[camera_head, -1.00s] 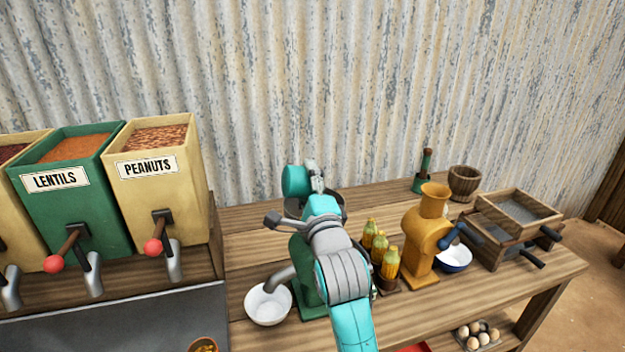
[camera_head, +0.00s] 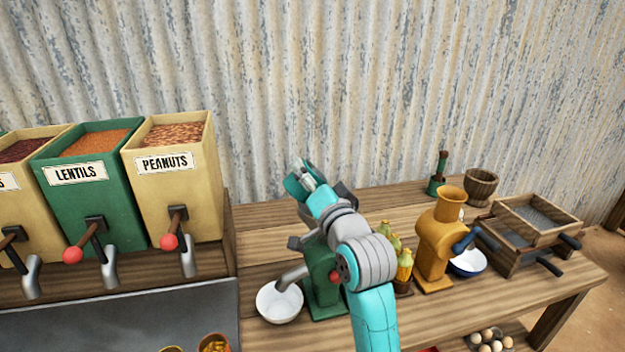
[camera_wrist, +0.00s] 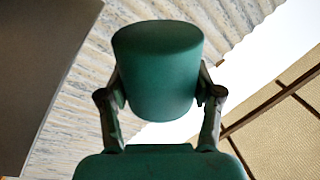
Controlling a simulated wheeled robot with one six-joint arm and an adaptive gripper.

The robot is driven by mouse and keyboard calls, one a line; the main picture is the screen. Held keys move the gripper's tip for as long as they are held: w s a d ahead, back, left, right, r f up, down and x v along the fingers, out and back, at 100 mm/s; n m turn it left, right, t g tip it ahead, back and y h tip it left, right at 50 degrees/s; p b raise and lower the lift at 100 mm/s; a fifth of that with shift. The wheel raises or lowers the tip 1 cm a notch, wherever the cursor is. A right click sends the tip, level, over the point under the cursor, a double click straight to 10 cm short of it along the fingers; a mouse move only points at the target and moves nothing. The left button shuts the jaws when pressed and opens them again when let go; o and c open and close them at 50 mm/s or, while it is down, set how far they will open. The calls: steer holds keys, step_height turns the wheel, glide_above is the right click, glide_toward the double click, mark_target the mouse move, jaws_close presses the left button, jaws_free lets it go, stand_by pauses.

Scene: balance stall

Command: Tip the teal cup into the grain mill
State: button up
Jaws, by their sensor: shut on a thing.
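My gripper (camera_wrist: 156,92) is shut on the teal cup (camera_wrist: 158,70), one finger on each side. In the wrist view a closed, flat end of the cup faces me; its open mouth and contents are hidden. In the head view the cup (camera_head: 298,184) is tilted above the back of the table, at the upper left of the green mill (camera_head: 322,290). The mill's dark hopper (camera_head: 344,197) is mostly hidden behind my arm. I cannot tell whether the cup's mouth is over the hopper. A white bowl (camera_head: 279,303) stands under the mill's grey spout (camera_head: 291,279).
Behind are a wooden mortar (camera_head: 481,186) and stacked sieve boxes (camera_head: 535,222). Lentil (camera_head: 95,200) and peanut (camera_head: 178,195) dispensers stand left. The corrugated wall is close behind.

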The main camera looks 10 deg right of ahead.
steer(key=n, duration=0.4)
steer(key=n+g, duration=0.1)
steer(key=shift+a+r+n+y, duration=0.1)
steer(key=shift+r+n+y, duration=0.2)
steer(key=shift+n+y, duration=0.1)
steer(key=n, duration=0.2)
steer(key=a+r+n, duration=0.1)
steer(key=n, duration=0.1)
steer(key=shift+r+g, duration=0.1)
steer(key=shift+g, duration=0.3)
